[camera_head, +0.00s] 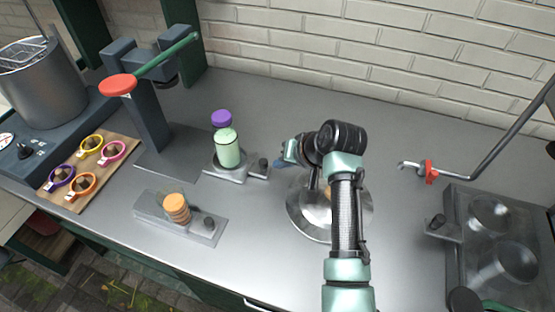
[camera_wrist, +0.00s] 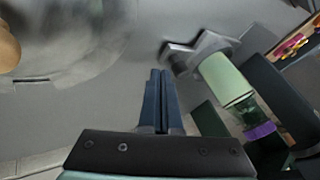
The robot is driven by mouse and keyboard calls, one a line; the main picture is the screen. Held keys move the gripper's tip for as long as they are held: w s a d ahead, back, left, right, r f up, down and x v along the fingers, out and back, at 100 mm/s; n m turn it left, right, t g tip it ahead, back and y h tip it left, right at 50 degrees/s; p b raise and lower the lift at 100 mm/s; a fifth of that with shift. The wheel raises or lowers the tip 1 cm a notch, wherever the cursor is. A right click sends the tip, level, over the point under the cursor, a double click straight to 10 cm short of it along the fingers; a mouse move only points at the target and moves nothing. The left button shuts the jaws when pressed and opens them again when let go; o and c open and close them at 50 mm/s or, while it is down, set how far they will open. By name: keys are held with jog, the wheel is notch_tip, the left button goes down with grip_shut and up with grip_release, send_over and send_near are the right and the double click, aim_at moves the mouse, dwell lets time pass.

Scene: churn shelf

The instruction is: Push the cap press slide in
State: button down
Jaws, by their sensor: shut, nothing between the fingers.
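The cap press (camera_head: 150,115) is a dark grey post with a green lever and a red knob. To its right, a silver slide (camera_head: 238,175) with a black knob (camera_head: 263,165) carries a pale green bottle (camera_head: 228,150) with a purple cap (camera_head: 221,118). In the wrist view the slide (camera_wrist: 185,58), bottle (camera_wrist: 222,78) and cap (camera_wrist: 260,131) are at right. My gripper (camera_head: 284,156) is right of the slide's knob, and my wrist partly hides it. In the wrist view my gripper's blue fingers (camera_wrist: 160,75) are together and empty, apart from the slide.
A metal dish (camera_head: 308,208) lies under my arm. A tray (camera_head: 150,205) with stacked orange discs (camera_head: 176,208) is in front of the press. A board of coloured rings (camera_head: 75,185) and a steel pot (camera_head: 42,85) are at left. A bent rod (camera_head: 490,150) is at right.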

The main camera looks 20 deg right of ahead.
aim_at(227, 149)
jog(key=shift+w+a, duration=0.25)
jog(key=shift+a, duration=0.2)
jog(key=w+a, duration=0.2)
jog(key=a, duration=0.1)
jog(key=w+a, duration=0.2)
jog(key=a, duration=0.1)
jog(key=w+a+b, duration=0.1)
jog(key=w+a, duration=0.1)
jog(key=a, duration=0.2)
jog(key=shift+w, duration=0.4)
jog(key=shift+a+r, duration=0.1)
jog(key=shift+a, duration=0.15)
jog(key=shift+w, duration=0.1)
